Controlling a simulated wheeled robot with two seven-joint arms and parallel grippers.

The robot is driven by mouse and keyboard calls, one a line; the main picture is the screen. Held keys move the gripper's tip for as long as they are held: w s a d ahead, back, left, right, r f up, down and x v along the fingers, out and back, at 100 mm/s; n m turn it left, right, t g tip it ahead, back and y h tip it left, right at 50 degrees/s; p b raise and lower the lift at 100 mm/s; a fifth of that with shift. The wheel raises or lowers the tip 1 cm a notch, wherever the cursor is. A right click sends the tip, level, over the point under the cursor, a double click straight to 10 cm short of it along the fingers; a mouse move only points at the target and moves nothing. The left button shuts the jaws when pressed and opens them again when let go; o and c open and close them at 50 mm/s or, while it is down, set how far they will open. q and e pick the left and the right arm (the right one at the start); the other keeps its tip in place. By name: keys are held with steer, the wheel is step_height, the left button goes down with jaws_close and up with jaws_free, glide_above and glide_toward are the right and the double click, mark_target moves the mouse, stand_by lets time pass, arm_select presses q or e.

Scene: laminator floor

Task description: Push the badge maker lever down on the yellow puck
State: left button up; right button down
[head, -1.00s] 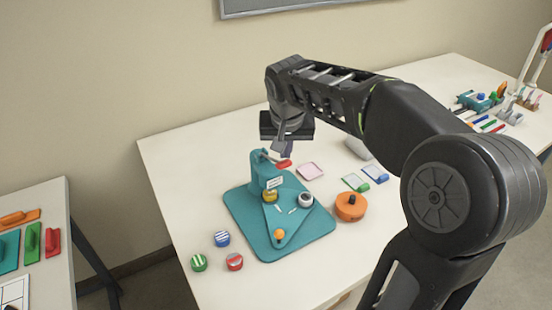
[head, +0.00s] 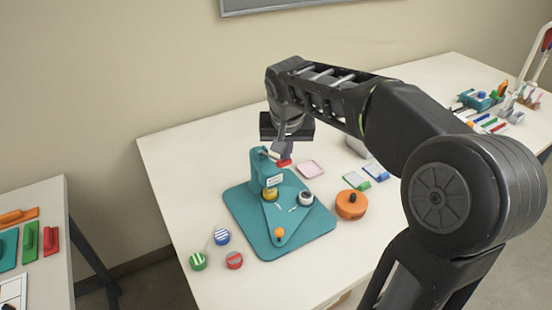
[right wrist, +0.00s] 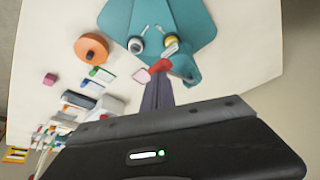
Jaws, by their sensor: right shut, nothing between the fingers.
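The teal badge maker (head: 234,212) stands on the white table, and it also shows in the right wrist view (right wrist: 198,30). Its lever ends in a red handle (head: 284,163), which is still raised beside the top of the post (right wrist: 160,66). The yellow puck (head: 270,195) sits at the foot of the post, below the press head; it shows in the right wrist view (right wrist: 170,41). My right gripper (head: 283,155) is shut and empty, its fingertips right at the red handle from above; I cannot tell whether they touch. My left gripper is not in view.
Green (head: 198,260), blue (head: 222,235) and red (head: 235,260) striped pucks lie left of the base. A white-topped puck (head: 305,198) is on the base. An orange round container (head: 351,204) stands to the right. A pink tray (head: 310,169) lies behind it.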

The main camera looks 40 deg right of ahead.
mark_target(285, 163)
steer(key=shift+f+b, duration=1.8)
steer(key=shift+f, duration=0.25)
step_height(285, 163, down, 4)
steer(key=b, duration=0.3)
steer(key=shift+r, duration=0.1)
steer(key=shift+r+p, duration=2)
steer(key=shift+r, duration=1.1)
steer(key=shift+r+p, duration=1.7)
steer(key=shift+r, duration=0.7)
